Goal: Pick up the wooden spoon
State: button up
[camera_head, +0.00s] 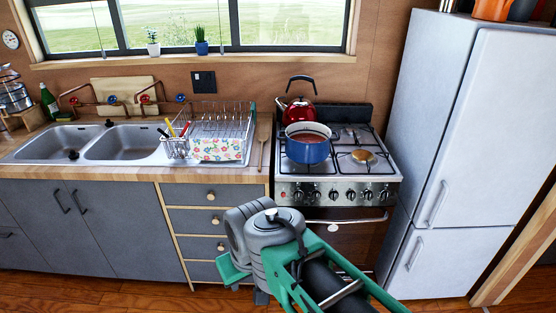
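The wooden spoon (262,153) lies on the narrow strip of wooden counter between the dish rack and the stove, its length running from front to back. My gripper (247,284) is low in front of the drawers, below and nearer than the counter edge, well apart from the spoon. Its green finger parts show only in part, from above and behind, and I cannot tell whether they are open or shut. Nothing is seen held in it.
A dish rack (228,122) with a flowered cloth (218,149) stands just left of the spoon. The stove (337,180) on the right bears a blue pot (308,150) and a red kettle (296,112). A white fridge (480,140) stands further right. Wooden floor (150,295) lies in front.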

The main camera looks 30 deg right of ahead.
aim_at(262, 137)
jog(key=z, duration=0.1)
jog(key=i, duration=1.3)
jog(key=u, duration=0.2)
